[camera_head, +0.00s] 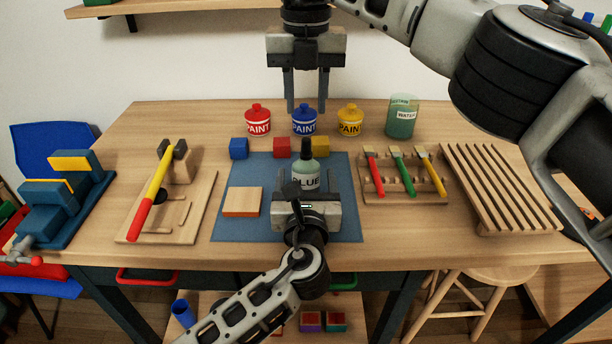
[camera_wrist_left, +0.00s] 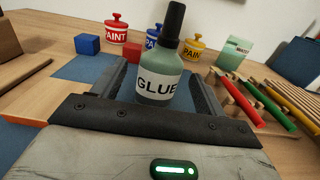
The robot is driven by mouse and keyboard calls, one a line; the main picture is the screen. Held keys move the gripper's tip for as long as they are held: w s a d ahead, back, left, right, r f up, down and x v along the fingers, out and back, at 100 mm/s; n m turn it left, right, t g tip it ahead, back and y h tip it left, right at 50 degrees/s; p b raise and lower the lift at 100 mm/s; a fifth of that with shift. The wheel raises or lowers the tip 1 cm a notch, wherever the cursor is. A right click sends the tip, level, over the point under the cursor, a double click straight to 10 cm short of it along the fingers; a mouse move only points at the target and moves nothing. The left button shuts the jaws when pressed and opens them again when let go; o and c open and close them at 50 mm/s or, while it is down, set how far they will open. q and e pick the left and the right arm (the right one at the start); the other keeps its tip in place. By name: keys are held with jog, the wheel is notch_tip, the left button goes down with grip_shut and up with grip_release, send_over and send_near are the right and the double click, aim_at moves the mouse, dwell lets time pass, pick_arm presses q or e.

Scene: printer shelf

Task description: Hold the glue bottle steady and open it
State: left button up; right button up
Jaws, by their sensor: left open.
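The glue bottle (camera_head: 306,170) stands upright on the blue mat (camera_head: 240,174), with a grey-green body, a white GLUE label and a tall black cap (camera_head: 306,149). My left gripper (camera_head: 306,192) is low at the near side of the bottle and open. In the left wrist view the bottle (camera_wrist_left: 160,88) stands between the two open fingers, with a gap visible on its left; contact on the right cannot be told. My right gripper (camera_head: 306,106) hangs fingers down, open and empty, above and behind the bottle, near the blue paint pot.
Red (camera_head: 257,121), blue (camera_head: 304,122) and yellow (camera_head: 350,121) paint pots stand behind small coloured blocks. A wooden-orange block (camera_head: 242,202) lies left of the bottle. A brush rack (camera_head: 404,190) is at right, a hammer (camera_head: 150,195) at left.

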aim_at(306, 139)
pick_arm(q)
jog(key=shift+w, duration=2.2)
jog(key=c, duration=1.5)
jog(key=shift+o, duration=0.2)
pick_arm(e)
jog(key=shift+o, duration=0.9)
notch_tip(306, 139, up, 4)
jog(key=s+t, duration=0.1)
jog(key=s, duration=0.1)
jog(key=f, duration=0.4)
jog(key=w+f, duration=0.1)
jog(key=f, duration=0.3)
jog(key=w+f, duration=0.1)
jog(key=f, duration=0.2)
jog(key=shift+f, duration=0.4)
jog(key=shift+c, duration=0.3)
grip_shut()
